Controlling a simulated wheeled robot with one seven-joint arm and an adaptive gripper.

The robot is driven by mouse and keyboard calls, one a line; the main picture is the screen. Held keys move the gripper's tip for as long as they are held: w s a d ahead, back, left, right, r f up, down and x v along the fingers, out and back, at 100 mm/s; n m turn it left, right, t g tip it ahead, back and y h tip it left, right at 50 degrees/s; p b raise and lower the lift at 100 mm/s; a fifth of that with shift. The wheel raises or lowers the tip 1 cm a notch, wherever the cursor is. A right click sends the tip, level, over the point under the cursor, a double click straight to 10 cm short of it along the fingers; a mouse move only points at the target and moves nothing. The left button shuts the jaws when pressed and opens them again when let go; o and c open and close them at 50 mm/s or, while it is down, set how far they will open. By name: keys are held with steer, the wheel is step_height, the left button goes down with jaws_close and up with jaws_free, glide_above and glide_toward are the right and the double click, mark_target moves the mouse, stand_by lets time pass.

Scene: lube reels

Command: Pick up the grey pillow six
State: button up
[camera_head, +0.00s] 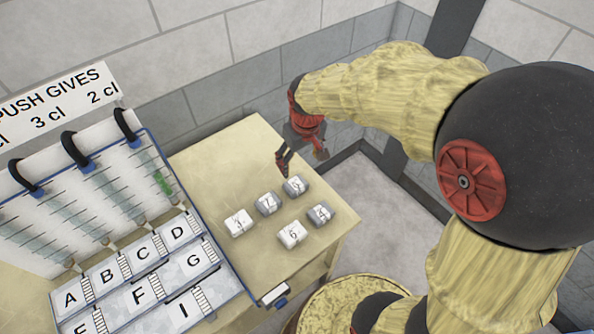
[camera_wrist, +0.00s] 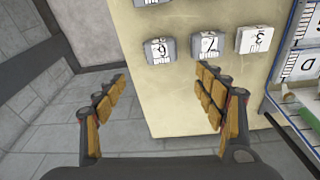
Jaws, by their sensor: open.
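A small grey pillow-shaped block (camera_wrist: 160,51), whose mark looks like a 6, lies on the pale table just beyond my fingertips in the wrist view. In the head view it appears to be the grey block (camera_head: 296,186) at the back right of the group, where its mark is hard to read. My gripper (camera_head: 302,162) is open and empty at the table's far edge, near this block. In the wrist view my gripper (camera_wrist: 161,78) has its fingers spread wide, short of the block and apart from it.
A grey block marked 7 (camera_head: 267,203) and a white block marked 3 (camera_head: 238,222) share its row. A white block (camera_head: 292,234) and another grey block (camera_head: 320,215) lie nearer. A lettered rack (camera_head: 140,250) with syringes stands left.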

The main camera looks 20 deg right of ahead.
mark_target(296, 183)
steer(key=shift+o, duration=0.4)
steer(key=shift+n+g, duration=0.6)
steer(key=shift+g, duration=0.3)
steer(key=w+f+p, duration=0.1)
steer(key=f+p, duration=0.1)
steer(key=w+f+p, duration=0.1)
steer(key=f, duration=0.2)
steer(key=w+f+p, duration=0.2)
steer(key=shift+f+p, duration=0.3)
steer(key=f, duration=0.8)
steer(key=shift+s+a+f, duration=0.1)
steer(key=shift+s+f, duration=0.25)
steer(key=shift+f, duration=0.5)
steer(key=c, duration=0.3)
steer(key=c, duration=0.8)
steer(key=shift+r, duration=0.1)
steer(key=shift+c, duration=0.4)
